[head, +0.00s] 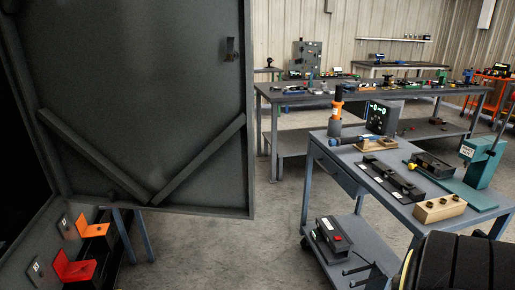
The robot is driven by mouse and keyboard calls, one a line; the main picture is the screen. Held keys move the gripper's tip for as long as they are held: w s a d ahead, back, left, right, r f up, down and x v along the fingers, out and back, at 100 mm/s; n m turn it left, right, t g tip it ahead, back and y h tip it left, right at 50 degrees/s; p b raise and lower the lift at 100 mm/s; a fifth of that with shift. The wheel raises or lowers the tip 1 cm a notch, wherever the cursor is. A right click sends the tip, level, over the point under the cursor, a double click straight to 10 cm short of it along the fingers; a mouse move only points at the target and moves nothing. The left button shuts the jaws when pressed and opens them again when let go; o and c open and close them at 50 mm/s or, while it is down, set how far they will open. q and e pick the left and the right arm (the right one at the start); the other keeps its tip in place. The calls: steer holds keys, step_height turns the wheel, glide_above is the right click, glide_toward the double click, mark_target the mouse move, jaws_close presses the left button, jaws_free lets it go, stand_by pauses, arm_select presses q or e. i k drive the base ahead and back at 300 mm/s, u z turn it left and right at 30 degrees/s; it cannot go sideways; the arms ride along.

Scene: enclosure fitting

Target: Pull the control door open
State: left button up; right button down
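A large dark grey door panel (140,90) fills the left of the head view, with a V-shaped brace (200,160) on the face towards me. A small latch or catch (230,48) sits near its right edge. The panel stands swung out from the dark enclosure (40,225) at the lower left. My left gripper is not in view. At the lower right is a black rounded part of my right arm; the thin dark prongs of what looks like my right gripper (352,274) show left of it, apart from the door. Their opening is unclear.
An orange block (93,229) and a red block (75,266) sit inside the enclosure. A blue-grey cart (350,190) with tools and boxes stands at the right, a red-button box (333,238) on its lower shelf. Benches stand behind. Bare floor (230,250) lies between door and cart.

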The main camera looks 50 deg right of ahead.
mark_target(137, 105)
steer(key=z, duration=0.9)
steer(key=i, duration=1.1)
steer(key=z, duration=0.35)
